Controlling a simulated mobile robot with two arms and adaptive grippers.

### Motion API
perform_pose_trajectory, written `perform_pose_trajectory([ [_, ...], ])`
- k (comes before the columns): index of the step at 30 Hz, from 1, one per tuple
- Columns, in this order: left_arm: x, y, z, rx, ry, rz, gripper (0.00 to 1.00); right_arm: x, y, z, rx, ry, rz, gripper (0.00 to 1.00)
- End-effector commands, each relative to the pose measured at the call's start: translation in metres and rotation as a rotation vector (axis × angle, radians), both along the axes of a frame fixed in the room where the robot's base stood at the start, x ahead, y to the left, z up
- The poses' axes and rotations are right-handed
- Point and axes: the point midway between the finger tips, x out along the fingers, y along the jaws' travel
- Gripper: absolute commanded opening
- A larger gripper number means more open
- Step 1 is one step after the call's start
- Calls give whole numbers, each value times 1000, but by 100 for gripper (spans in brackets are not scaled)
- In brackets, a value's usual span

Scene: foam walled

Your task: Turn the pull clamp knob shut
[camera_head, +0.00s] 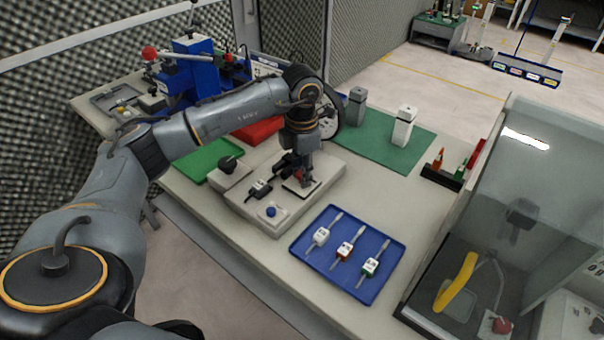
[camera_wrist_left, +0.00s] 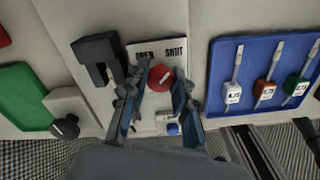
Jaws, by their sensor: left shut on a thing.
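The red knob (camera_wrist_left: 157,78) sits on a white plate (camera_wrist_left: 140,49) marked OPEN on the left and SHUT on the right, in the left wrist view. My left gripper (camera_wrist_left: 163,76) has one finger on each side of the knob and is shut on it. In the head view my left gripper (camera_head: 301,180) reaches down onto the grey fixture box (camera_head: 325,171); there the arm and fingers mostly hide the knob. I cannot tell which way the knob's mark points. My right gripper is in neither view.
A black clamp block (camera_wrist_left: 98,55) stands close left of the fingers. A blue button (camera_head: 271,211) and a black knob (camera_head: 228,163) are nearby. A blue tray (camera_head: 388,245) with several labelled tools lies to the right. A green mat (camera_head: 372,151) carries two grey-white posts.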

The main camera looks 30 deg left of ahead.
Motion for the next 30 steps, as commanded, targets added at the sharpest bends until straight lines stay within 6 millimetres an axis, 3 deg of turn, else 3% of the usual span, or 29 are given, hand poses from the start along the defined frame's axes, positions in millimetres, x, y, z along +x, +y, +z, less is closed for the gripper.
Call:
perform_pose_trajectory([
  [17,0,0,1,0,-2,-33,0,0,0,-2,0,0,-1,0],
  [18,0,0,1,0,-2,-33,31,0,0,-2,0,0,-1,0],
  [21,0,0,1,0,-2,-33,50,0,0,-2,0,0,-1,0],
  [30,0,0,1,0,-1,-32,50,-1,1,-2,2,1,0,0],
])
